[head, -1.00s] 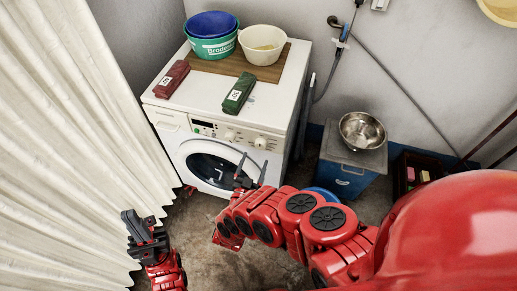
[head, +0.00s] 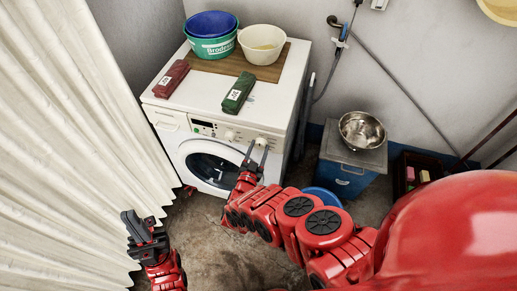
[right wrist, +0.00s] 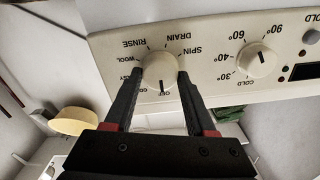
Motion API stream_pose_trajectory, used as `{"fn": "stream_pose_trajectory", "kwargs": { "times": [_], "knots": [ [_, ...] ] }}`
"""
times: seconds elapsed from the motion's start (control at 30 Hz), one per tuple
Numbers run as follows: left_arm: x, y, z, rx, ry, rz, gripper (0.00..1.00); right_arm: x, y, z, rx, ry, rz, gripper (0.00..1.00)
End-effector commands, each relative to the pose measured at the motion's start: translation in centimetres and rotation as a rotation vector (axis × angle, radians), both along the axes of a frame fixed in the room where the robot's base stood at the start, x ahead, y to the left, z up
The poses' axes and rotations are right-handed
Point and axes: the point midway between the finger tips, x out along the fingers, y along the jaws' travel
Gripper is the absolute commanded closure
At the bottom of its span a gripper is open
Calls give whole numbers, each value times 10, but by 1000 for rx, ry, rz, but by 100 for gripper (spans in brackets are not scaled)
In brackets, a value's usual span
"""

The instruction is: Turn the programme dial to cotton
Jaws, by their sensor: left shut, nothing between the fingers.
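The programme dial (right wrist: 160,72) is a round cream knob on the washing machine's panel, ringed by words such as RINSE, DRAIN, SPIN and WOOL. Its dark mark points down in the right wrist view, at OFF. In the head view the dial (head: 261,142) is the right-hand knob. My right gripper (right wrist: 158,76) is open, with one finger on each side of the dial; I cannot tell whether they touch it. The fingers hide part of the lettering, and the cotton label is not clearly readable. My left gripper (head: 132,222) is shut and empty, low by the curtain.
A temperature dial (right wrist: 257,62) sits beside the programme dial. A white curtain (head: 60,150) hangs left. A blue cabinet (head: 348,180) stands right.

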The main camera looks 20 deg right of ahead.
Motion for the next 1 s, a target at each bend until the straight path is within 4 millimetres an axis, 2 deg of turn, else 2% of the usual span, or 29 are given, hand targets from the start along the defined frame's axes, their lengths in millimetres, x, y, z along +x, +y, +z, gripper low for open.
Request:
{"fn": "stream_pose_trajectory", "kwargs": {
  "times": [0.03,0.2,1.0],
  "knots": [
    [0,0,0,0,0,0,100,0,0,0,0,0,1,72],
    [0,0,0,0,0,0,100,0,0,0,1,-1,1,100],
    [0,0,10,0,0,0,100,0,0,0,167,-114,0,100]
  ]
}}
